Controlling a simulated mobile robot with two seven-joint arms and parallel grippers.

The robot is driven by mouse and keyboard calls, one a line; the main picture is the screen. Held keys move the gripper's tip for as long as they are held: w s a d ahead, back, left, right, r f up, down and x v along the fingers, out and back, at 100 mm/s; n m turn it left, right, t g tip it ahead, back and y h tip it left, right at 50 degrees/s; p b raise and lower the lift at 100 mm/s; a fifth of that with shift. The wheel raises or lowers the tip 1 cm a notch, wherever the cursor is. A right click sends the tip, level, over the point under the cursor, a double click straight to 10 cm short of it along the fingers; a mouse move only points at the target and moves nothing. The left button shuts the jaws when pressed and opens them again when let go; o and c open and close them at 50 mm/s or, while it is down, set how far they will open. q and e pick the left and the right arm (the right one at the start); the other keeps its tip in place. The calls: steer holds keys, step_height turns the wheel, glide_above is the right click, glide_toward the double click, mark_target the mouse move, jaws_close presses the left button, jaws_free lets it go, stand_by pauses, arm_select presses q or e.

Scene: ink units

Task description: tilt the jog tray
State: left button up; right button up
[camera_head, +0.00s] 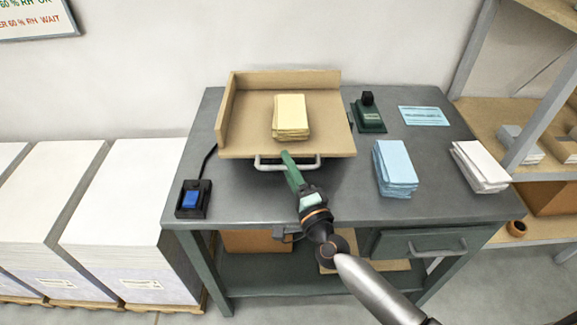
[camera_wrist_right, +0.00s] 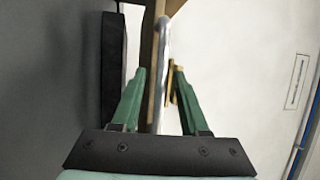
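The jog tray (camera_head: 243,143) is a tan board with raised walls at its back and left, on the grey bench. A cream paper stack (camera_head: 290,116) lies on it. A metal bar handle (camera_head: 312,163) runs along its front edge. My right gripper (camera_head: 287,157) is at this handle. In the right wrist view my right gripper (camera_wrist_right: 160,71) is open, with its green fingers on either side of the handle (camera_wrist_right: 162,45) and a gap at each side. The tray's edge (camera_wrist_right: 153,75) shows beside the bar. My left gripper is not in view.
A blue paper stack (camera_head: 394,168) and a white stack (camera_head: 480,165) stand right of the tray. A dark green stamp-like device (camera_head: 368,115) and a blue card (camera_head: 423,116) lie behind them. A blue-button switch box (camera_head: 193,198) sits at the bench's front left. Large white paper piles (camera_head: 128,195) stand left.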

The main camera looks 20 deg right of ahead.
jaws_close()
stand_by(1.2)
